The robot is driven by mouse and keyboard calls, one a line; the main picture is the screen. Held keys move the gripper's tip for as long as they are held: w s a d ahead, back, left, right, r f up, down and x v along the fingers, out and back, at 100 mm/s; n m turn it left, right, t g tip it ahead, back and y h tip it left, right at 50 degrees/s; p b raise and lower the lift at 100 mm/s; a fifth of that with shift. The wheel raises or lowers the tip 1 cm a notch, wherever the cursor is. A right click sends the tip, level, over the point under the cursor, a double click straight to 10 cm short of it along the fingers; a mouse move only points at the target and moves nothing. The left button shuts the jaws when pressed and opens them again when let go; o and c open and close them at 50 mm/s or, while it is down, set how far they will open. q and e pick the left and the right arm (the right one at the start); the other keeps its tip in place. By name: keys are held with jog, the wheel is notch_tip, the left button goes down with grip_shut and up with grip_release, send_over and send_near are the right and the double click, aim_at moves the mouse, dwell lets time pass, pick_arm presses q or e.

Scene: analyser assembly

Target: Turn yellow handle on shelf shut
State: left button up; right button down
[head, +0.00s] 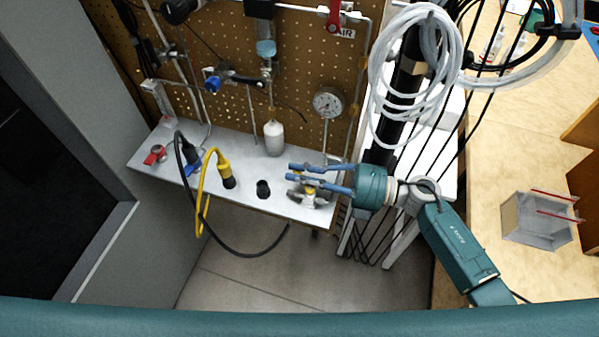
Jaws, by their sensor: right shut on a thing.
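The yellow handle (309,191) shows as a small bit of yellow at my right gripper, above a grey metal valve body (320,199) at the right end of the shelf (238,192). My right gripper (291,172) reaches in from the right with its blue fingers pointing left. It is shut on the yellow handle, and the fingers hide most of it, so its angle is hard to tell. My left gripper is not in view.
A yellow plug with cable (223,168), a black plug (190,152), a black socket (263,188) and a red-handled valve (154,154) stand on the shelf. A white bottle (274,138) and gauge (327,102) are behind. Coiled white tubing (440,30) hangs near my right arm.

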jog(key=shift+d+r+m+t+h+p, duration=0.15)
jog(key=shift+m+t+h+p, duration=0.1)
jog(key=shift+m+t+p, duration=0.5)
jog(key=shift+d+m+t+h+p, duration=0.2)
jog(key=shift+m+t+p, duration=0.3)
jog(key=shift+t, duration=0.35)
jog(key=m+t+h, duration=0.1)
jog(key=t, duration=0.1)
jog(key=m+t+h+p, duration=0.1)
jog(key=shift+w+d+m+t+p, duration=0.2)
jog(key=shift+d+m+t+p, duration=0.1)
jog(key=shift+d+t, duration=0.1)
jog(key=t+h, duration=0.1)
jog(key=m+t+h, duration=0.1)
jog(key=m+h, duration=0.1)
jog(key=shift+d+f+m+t, duration=0.25)
jog(key=shift+d+t, duration=0.15)
jog(key=shift+d+m+t+h+b, duration=0.35)
jog(key=shift+m+t+h, duration=0.3)
jog(key=shift+h, duration=0.25)
jog(key=shift+d+m+t+h+b, duration=0.2)
jog(key=shift+m+t+h+b, duration=0.1)
jog(key=shift+m+t+h, duration=0.45)
jog(key=shift+h, duration=0.3)
jog(key=c, duration=1.7)
grip_release()
jog(key=shift+c, duration=0.2)
jog(key=shift+s, duration=0.1)
jog(key=shift+f, duration=0.15)
